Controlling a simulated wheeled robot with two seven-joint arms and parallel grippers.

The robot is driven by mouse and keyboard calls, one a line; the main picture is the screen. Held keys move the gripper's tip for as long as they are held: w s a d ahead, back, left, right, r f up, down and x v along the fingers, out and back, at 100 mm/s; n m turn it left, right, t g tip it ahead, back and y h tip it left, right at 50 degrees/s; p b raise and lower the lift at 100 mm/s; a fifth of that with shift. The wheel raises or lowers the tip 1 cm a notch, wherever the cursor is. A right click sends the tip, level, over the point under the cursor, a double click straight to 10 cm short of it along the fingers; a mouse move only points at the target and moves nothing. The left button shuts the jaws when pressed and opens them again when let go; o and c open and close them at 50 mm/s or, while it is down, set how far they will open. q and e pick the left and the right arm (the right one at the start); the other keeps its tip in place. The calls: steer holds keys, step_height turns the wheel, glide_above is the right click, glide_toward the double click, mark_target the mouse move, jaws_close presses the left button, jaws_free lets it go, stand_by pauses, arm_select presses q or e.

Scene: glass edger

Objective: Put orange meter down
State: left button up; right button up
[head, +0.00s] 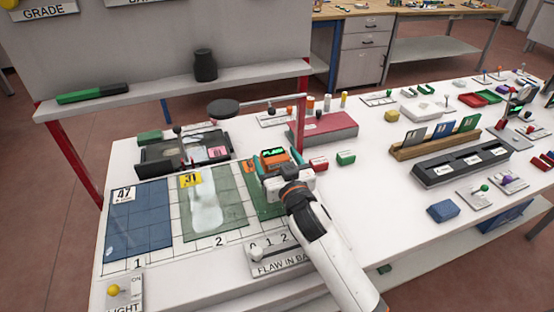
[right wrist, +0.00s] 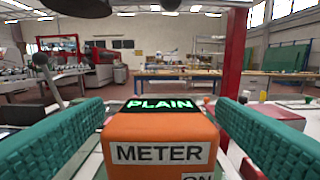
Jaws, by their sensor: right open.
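The orange meter (head: 274,158) is a boxy block at the back of the third, green mat (head: 262,201) in the head view. It looks upright, but its base is hidden, so I cannot tell exactly what it touches. In the right wrist view the meter (right wrist: 160,143) shows a METER label and a lit display reading PLAIN. My right gripper (head: 279,172) is around it, with teal pads on both sides. The jaws are open, with a visible gap between the meter and each pad. My left gripper is not in view.
A dark tray (head: 160,170) stands left of the meter, with a dark disc (head: 222,108) above. Red (head: 318,164) and green (head: 346,158) blocks sit close on the right. A blue mat (head: 138,222) lies at left.

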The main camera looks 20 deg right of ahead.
steer(key=shift+r, duration=0.3)
steer(key=s, duration=0.5)
steer(key=s+b, duration=0.1)
steer(key=s, duration=0.4)
steer(key=shift+s+d+f, duration=0.2)
steer(key=shift+s, duration=0.15)
steer(key=shift+s+r+b, duration=0.1)
steer(key=shift+s+b, duration=0.2)
steer(key=shift+s, duration=0.4)
